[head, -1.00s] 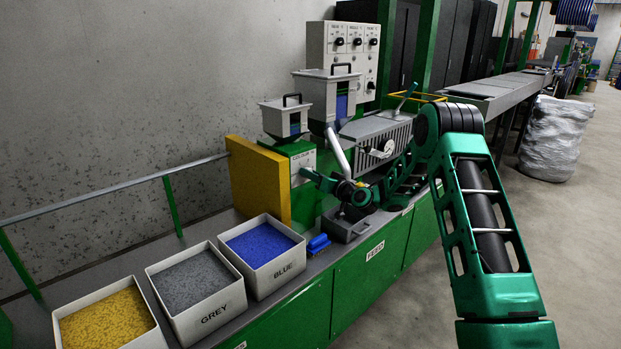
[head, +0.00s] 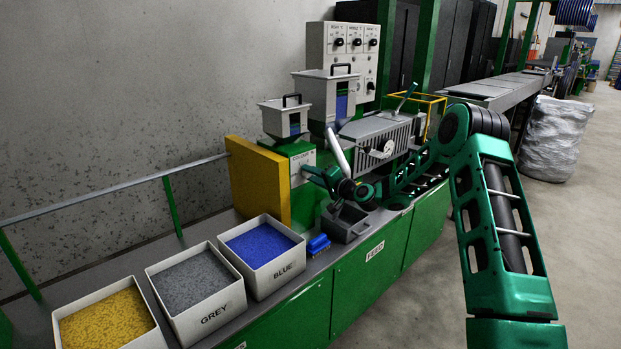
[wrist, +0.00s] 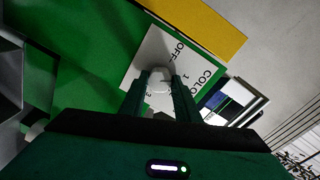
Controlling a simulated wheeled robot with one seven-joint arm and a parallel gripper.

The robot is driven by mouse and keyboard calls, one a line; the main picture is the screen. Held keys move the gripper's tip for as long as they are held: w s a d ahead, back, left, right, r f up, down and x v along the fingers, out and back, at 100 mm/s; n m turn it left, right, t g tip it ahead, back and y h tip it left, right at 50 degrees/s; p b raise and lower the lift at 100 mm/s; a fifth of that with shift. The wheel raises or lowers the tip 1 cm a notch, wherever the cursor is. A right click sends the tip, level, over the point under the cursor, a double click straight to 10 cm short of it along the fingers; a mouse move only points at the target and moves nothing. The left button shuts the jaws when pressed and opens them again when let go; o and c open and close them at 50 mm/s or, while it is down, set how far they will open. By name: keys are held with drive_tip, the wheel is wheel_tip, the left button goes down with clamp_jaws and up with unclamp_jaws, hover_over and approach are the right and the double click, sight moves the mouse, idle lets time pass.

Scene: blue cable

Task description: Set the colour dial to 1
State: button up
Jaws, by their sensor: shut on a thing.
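The colour dial's white plate (wrist: 156,52), with "OFF", "1" and "3" legible, is on the green housing in the wrist view. Its pale knob (wrist: 158,80) sits between the two dark green fingers of my gripper (wrist: 160,92), which is shut on it. The dial's pointer mark is hidden, so I cannot tell its setting. In the head view the plate (head: 301,163) faces right below the small hopper, and my gripper (head: 307,172) reaches it from the right. The knob is hidden there by my gripper.
A yellow panel (head: 258,185) stands left of the dial housing. Bins of blue (head: 262,245), grey (head: 196,285) and yellow (head: 108,322) pellets line the bench. A grey open box (head: 346,224) and a blue scoop (head: 318,243) lie below my arm.

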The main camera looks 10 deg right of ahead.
drive_tip(key=shift+d+f, duration=0.1)
drive_tip(key=shift+d, duration=0.3)
drive_tip(key=o, duration=1)
drive_tip(key=shift+w, duration=0.1)
drive_tip(key=shift+o, duration=0.2)
drive_tip(key=shift+a, duration=0.2)
drive_tip(key=v, duration=1)
drive_tip(key=shift+s+d, duration=0.2)
drive_tip(key=shift+s, duration=0.15)
